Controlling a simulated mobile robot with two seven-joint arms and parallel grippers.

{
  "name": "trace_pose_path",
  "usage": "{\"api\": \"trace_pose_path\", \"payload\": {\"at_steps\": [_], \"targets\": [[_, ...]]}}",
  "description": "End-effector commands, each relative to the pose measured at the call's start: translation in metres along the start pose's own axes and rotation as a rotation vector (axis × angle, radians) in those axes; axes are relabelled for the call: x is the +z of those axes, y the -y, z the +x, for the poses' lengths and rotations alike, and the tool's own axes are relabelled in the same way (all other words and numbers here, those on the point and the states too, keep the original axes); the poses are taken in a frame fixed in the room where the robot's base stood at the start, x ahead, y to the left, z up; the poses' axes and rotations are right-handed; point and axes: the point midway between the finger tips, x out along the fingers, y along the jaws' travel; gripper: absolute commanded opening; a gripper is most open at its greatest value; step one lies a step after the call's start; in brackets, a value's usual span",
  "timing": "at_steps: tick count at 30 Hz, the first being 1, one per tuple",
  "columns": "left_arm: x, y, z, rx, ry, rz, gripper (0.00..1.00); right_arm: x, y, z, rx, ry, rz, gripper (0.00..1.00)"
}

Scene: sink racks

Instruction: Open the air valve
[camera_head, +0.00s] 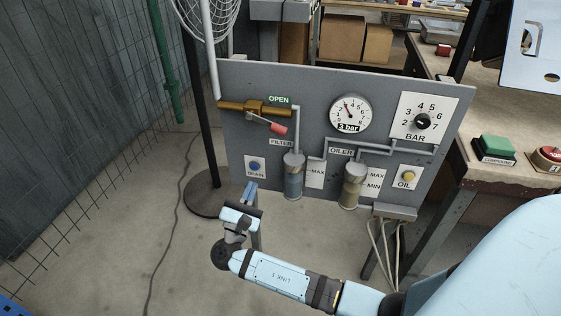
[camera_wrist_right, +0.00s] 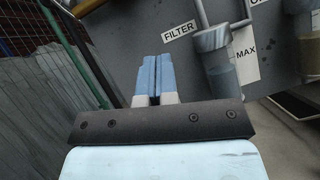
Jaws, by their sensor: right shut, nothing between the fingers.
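The air valve (camera_head: 240,107) is a brass fitting on the upper left of a grey panel, below a green OPEN label (camera_head: 279,99). Its lever, with a red grip (camera_head: 278,129), slants down to the right from the brass body. My right gripper (camera_head: 250,188) is below the valve, near the panel's lower left, apart from the lever. Its blue fingers (camera_wrist_right: 154,72) are together and empty in the wrist view. The valve lever cannot be made out in the wrist view. My left gripper is not in view.
The panel (camera_head: 330,75) carries a pressure gauge (camera_head: 350,114), a BAR knob (camera_head: 422,121), a filter bowl (camera_head: 293,178), an oiler bowl (camera_head: 352,188) and a blue drain button (camera_head: 255,166). A dark stand (camera_head: 196,130) is at the left. A workbench (camera_head: 500,125) is at the right.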

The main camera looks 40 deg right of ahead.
Motion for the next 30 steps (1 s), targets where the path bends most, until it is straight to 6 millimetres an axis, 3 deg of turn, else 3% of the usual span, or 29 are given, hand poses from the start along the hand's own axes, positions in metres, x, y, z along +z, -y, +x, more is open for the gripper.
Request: {"api": "trace_pose_path", "payload": {"at_steps": [1, 3, 8, 14, 23, 30], "targets": [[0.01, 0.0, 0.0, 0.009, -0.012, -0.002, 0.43, -0.006, 0.004, -0.008, -0.01, 0.017, 0.032, 0.0], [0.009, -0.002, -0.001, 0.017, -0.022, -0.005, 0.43, -0.004, 0.005, -0.011, -0.017, 0.036, 0.062, 0.0], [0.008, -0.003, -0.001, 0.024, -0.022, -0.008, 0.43, 0.001, 0.005, -0.005, -0.023, 0.053, 0.084, 0.0], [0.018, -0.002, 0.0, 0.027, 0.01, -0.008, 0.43, 0.002, 0.006, 0.025, -0.022, 0.054, 0.083, 0.0], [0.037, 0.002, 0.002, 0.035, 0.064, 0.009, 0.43, 0.004, 0.008, 0.09, -0.022, 0.055, 0.082, 0.0], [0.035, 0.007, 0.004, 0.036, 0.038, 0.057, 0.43, 0.028, 0.01, 0.111, -0.021, 0.051, 0.082, 0.0]]}}
